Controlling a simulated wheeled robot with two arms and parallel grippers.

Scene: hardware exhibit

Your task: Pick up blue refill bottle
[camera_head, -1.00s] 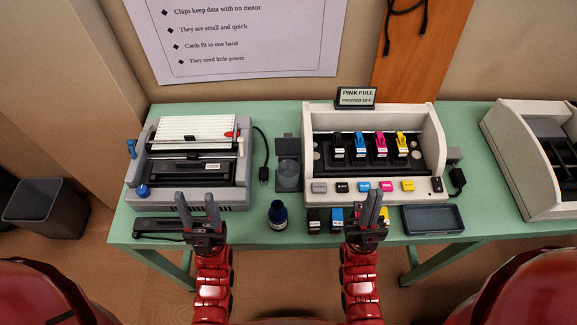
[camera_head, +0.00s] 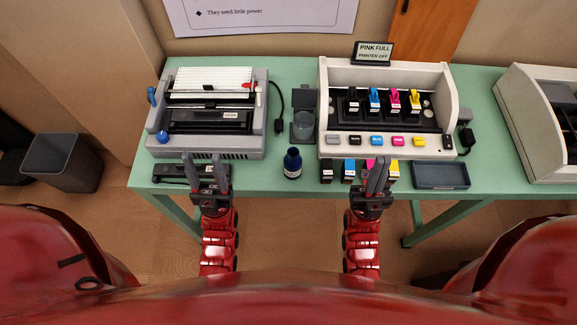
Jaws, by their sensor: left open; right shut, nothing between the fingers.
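The blue refill bottle (camera_head: 292,163) is a small dark blue bottle with a dark cap and a pale label. It stands upright near the front edge of the green table, between my two grippers. My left gripper (camera_head: 205,168) is open and empty, left of the bottle and in front of the grey printer. My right gripper (camera_head: 377,170) is shut and empty, right of the bottle, and partly covers the row of ink cartridges. Neither gripper touches the bottle.
A grey printer (camera_head: 245,140) stands left, and an open beige cartridge printer (camera_head: 440,85) right. Loose ink cartridges (camera_head: 349,171) and a dark tray (camera_head: 441,176) lie along the front edge. A grey bin (camera_head: 62,165) stands on the floor.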

